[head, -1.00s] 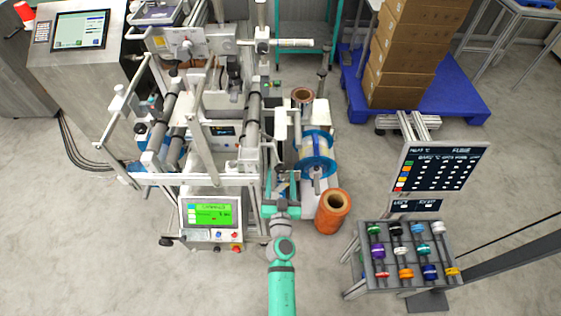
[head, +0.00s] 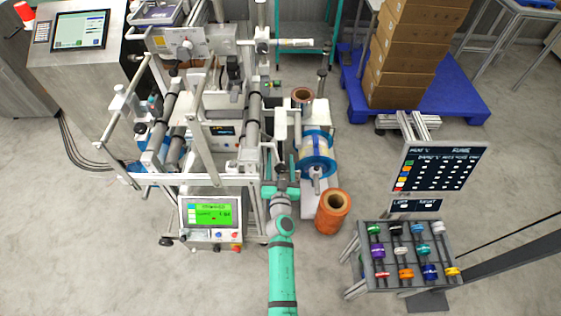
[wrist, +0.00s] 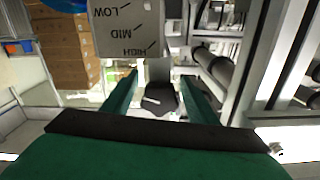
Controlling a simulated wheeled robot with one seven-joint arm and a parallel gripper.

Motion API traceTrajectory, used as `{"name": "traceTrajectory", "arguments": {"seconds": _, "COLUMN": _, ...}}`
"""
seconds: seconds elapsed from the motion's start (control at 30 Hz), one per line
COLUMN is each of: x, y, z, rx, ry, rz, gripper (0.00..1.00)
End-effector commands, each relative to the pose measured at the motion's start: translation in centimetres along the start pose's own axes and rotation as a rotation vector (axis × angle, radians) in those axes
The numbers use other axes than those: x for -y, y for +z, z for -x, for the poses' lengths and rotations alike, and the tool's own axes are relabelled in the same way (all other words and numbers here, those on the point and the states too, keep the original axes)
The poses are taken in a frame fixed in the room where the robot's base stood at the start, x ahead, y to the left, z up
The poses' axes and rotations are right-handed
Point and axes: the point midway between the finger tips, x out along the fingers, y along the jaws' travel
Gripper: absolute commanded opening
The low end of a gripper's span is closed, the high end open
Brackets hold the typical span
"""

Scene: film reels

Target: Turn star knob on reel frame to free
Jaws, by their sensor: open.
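In the wrist view, a dark knob-like part (wrist: 160,98), which looks like the star knob, sits at the end of a grey block. The green fingers of my gripper (wrist: 160,104) stand open on either side of it, with gaps showing, and I see no contact. Above it is a grey plate (wrist: 125,28) marked LOW, MID and HIGH, upside down in this view. In the head view, my gripper (head: 281,191) is at the front of the reel frame, left of the blue and clear film reel (head: 316,152). The knob cannot be made out there.
An orange-brown roll (head: 332,212) stands on the floor close to the right of my arm. A control box with a green screen (head: 211,214) is on the left. A rack of coloured spools (head: 405,235) stands at the right. Bare floor lies between roll and rack.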

Motion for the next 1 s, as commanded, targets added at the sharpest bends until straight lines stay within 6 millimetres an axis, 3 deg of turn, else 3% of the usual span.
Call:
{"name": "traceTrajectory", "arguments": {"seconds": 0.3, "x": -0.01, "y": -0.01, "z": -0.09, "rx": 0.0, "ry": 0.0, "rz": 0.0, "gripper": 0.53}}
{"name": "traceTrajectory", "arguments": {"seconds": 0.5, "x": 0.0, "y": -0.02, "z": -0.09, "rx": 0.0, "ry": 0.0, "rz": 0.0, "gripper": 0.12}}
{"name": "traceTrajectory", "arguments": {"seconds": 0.73, "x": 0.0, "y": -0.02, "z": -0.08, "rx": 0.0, "ry": 0.0, "rz": 0.029, "gripper": 0.12}}
{"name": "traceTrajectory", "arguments": {"seconds": 1.0, "x": -0.04, "y": -0.06, "z": -0.07, "rx": 0.001, "ry": 0.0, "rz": 0.19, "gripper": 0.12}}
